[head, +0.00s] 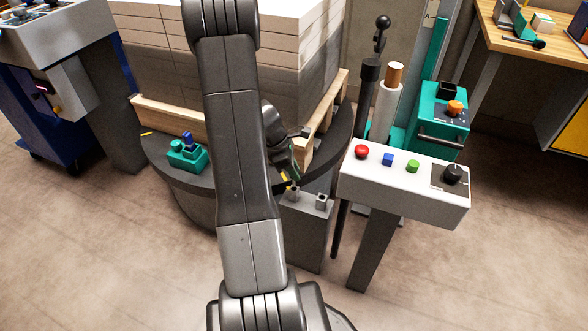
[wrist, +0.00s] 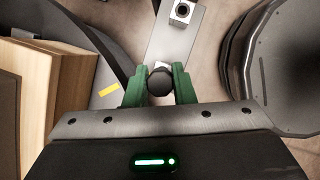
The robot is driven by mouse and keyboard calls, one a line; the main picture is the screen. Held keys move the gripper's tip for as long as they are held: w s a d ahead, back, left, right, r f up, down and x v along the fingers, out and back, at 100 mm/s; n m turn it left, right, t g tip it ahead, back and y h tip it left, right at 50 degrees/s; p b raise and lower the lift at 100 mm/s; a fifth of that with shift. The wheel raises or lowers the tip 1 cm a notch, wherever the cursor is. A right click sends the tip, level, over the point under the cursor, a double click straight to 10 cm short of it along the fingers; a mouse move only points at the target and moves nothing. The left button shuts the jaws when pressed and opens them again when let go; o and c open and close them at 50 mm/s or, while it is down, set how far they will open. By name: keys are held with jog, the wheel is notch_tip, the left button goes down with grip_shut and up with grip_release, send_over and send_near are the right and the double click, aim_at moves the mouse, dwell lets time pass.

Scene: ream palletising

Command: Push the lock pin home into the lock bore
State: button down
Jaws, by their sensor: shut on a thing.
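My gripper (wrist: 159,88) is shut on the lock pin (wrist: 160,79), whose dark round head shows between the green fingertips in the wrist view. In the head view my gripper (head: 291,170) is just above a grey post, partly hidden by my arm. The post (head: 305,232) carries two small square sockets on top. The right socket (head: 321,202), also in the wrist view (wrist: 183,11), shows an empty hole. The left socket (head: 293,195) is close below my gripper. The lock bore is not clearly visible, and how deep the pin sits cannot be told.
A round dark turntable (head: 170,186) bears a wooden pallet (head: 168,117) with stacked reams (head: 163,48) close beside my gripper. A control pedestal (head: 405,190) with coloured buttons stands to the right. A teal fixture (head: 187,157) sits on the turntable's left. Open floor lies in front.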

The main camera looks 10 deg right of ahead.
aim_at(294, 186)
jog(key=shift+f+b, duration=2.1)
jog(key=shift+f, duration=0.75)
jog(key=c, duration=1.1)
grip_release()
jog(key=shift+c, duration=0.2)
jog(key=shift+r, duration=0.1)
jog(key=p+v, duration=0.5)
jog(key=v, duration=0.8)
jog(key=shift+a+r, duration=0.15)
jog(key=shift+r, duration=0.2)
